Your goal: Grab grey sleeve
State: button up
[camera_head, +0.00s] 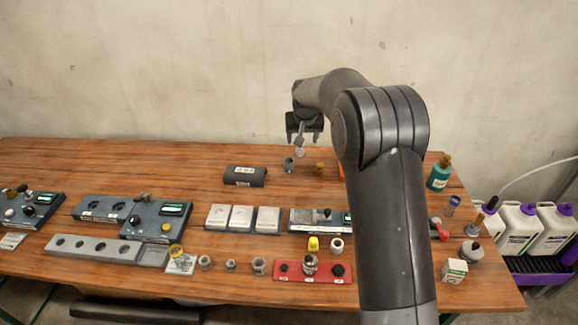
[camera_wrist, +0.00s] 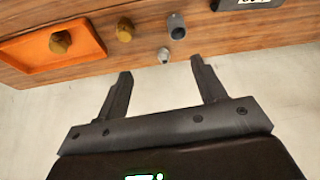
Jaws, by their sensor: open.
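A grey sleeve (camera_head: 289,164), a short hollow cylinder, stands on the back part of the wooden table. It also shows in the wrist view (camera_wrist: 177,27), with its dark bore visible, beyond my fingertips. My gripper (camera_head: 303,141) is over the table's back edge with its fingers apart and nothing between them. In the wrist view, my gripper (camera_wrist: 161,67) points toward the table, with the sleeve apart from both fingers. A small silver piece (camera_wrist: 164,55) lies by the table edge, near the gap between the fingertips. More grey fittings (camera_head: 260,265) stand along the front.
A brass fitting (camera_head: 320,169) stands right of the sleeve. An orange tray (camera_wrist: 50,48) with a brown piece lies beyond it. A black block (camera_head: 245,177) sits to the sleeve's left. Devices and a red holder (camera_head: 313,277) fill the front. The table's back left is clear.

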send_near(289, 165)
jog(key=w, duration=0.1)
jog(key=x, duration=0.6)
jog(key=shift+w+a, duration=0.1)
jog(key=shift+a, duration=0.05)
jog(key=shift+w+x, duration=0.25)
jog(key=shift+x, duration=2.25)
jog(key=shift+r, duration=0.1)
jog(key=shift+c, duration=0.5)
jog(key=c, duration=0.9)
